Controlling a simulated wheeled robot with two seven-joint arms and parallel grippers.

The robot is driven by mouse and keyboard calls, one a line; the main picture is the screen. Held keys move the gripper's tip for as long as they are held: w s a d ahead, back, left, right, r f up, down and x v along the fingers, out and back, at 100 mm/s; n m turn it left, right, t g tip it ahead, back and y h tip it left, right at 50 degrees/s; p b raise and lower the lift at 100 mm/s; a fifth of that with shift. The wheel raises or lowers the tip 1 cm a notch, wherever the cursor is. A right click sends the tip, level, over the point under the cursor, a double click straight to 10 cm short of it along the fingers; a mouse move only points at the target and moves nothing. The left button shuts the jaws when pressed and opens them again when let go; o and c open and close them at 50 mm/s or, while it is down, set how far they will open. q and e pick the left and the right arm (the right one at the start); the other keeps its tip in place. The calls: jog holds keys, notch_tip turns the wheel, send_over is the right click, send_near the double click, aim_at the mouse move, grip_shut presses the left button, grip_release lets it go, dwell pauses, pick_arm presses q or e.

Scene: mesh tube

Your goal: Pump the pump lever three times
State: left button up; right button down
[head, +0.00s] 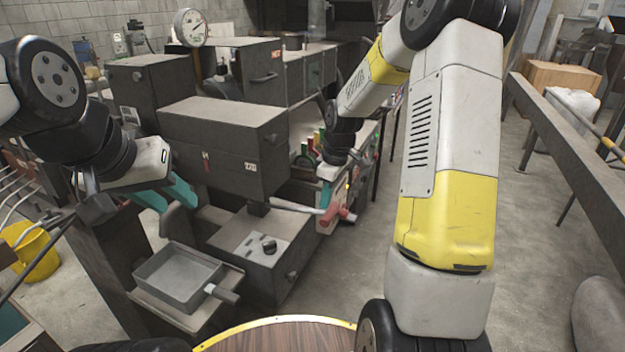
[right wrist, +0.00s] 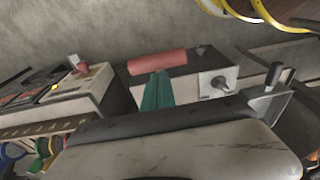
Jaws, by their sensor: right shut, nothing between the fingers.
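The pump lever (head: 297,207) is a pale rod that reaches right from the dark pump machine and ends in a red grip (head: 340,214). In the right wrist view the red grip (right wrist: 157,62) lies nearly level, just beyond the fingertips. My right gripper (head: 325,195) is shut and empty, its teal fingers (right wrist: 158,88) close together at the grip. I cannot tell whether they touch it. My left gripper (head: 165,198) is open and empty in front of the machine, well left of the lever.
A grey tray (head: 180,276) stands in front of the dark machine boxes (head: 222,140). A round wooden table top (head: 285,337) is at the bottom edge. A yellow bucket (head: 32,250) stands at the left. A long beam (head: 570,135) runs along the right, with open floor before it.

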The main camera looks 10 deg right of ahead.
jog(key=shift+s+d+f, duration=0.1)
jog(key=shift+d+f, duration=0.05)
jog(key=shift+f, duration=0.05)
